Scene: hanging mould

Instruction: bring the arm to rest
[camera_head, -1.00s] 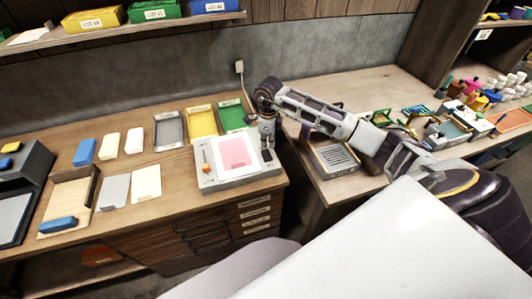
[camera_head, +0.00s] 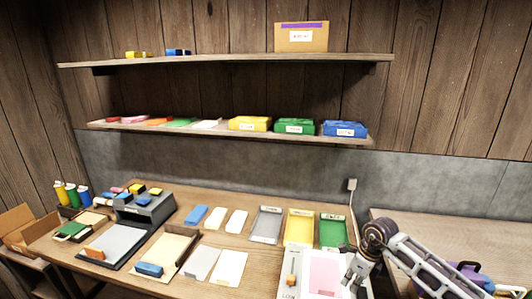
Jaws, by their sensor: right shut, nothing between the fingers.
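My right arm comes in from the lower right, its pale and dark links crossing the bench's right end. My right gripper (camera_head: 355,286) points down and is shut and empty. It is over the right edge of a pale device (camera_head: 290,292) with a pink sheet (camera_head: 324,276) on top. The picture's lower edge cuts off part of the device. I cannot tell whether the fingertips touch it. My left gripper is not in view.
Grey (camera_head: 266,224), yellow (camera_head: 299,227) and green (camera_head: 333,231) trays stand behind the device. Several cards and blue blocks lie to the left. Two wall shelves hold boxes, including a cardboard box (camera_head: 301,38). A purple item (camera_head: 468,272) is at right, beyond my arm.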

